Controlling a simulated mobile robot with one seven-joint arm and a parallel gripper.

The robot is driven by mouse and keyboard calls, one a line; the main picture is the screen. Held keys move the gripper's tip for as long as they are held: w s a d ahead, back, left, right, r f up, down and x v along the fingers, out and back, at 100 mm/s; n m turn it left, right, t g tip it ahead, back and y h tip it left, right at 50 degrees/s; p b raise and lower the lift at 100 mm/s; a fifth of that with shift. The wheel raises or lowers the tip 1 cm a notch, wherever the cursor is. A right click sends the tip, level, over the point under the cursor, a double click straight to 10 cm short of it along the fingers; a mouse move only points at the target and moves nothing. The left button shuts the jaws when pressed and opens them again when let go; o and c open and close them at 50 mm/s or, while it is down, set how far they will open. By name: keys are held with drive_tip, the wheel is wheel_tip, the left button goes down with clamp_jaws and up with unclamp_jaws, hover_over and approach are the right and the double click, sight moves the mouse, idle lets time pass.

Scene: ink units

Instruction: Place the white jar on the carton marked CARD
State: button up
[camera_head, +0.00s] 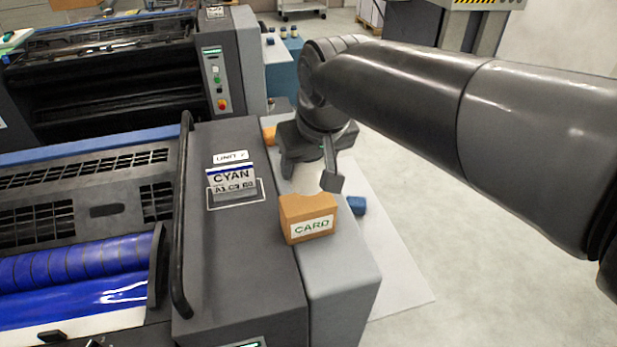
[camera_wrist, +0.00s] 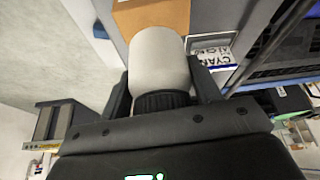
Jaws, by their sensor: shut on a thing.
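The white jar (camera_wrist: 158,58) has a dark ribbed lid, which faces my palm in the wrist view. My gripper (camera_wrist: 160,84) is shut on the jar, with one finger on each side of it. In the head view, my gripper (camera_head: 310,176) points down and the jar (camera_head: 307,180) hangs between its fingers, partly hidden by them. The orange-brown carton marked CARD (camera_head: 291,226) sits on the grey ledge. The jar's lower end overlaps the carton's far edge in the picture; I cannot tell whether they touch. The carton (camera_wrist: 150,18) shows beyond the jar's end in the wrist view.
The dark grey press unit with a CYAN sign (camera_head: 231,178) stands to the left. A blue object (camera_head: 356,205) is right of the carton. Open floor (camera_head: 480,290) lies to the right.

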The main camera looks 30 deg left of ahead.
sight(307, 181)
drive_tip(key=shift+f, duration=2)
drive_tip(key=shift+f, duration=0.1)
drive_tip(key=o, duration=1.1)
drive_tip(key=shift+c, duration=0.2)
drive_tip(key=v, duration=1.2)
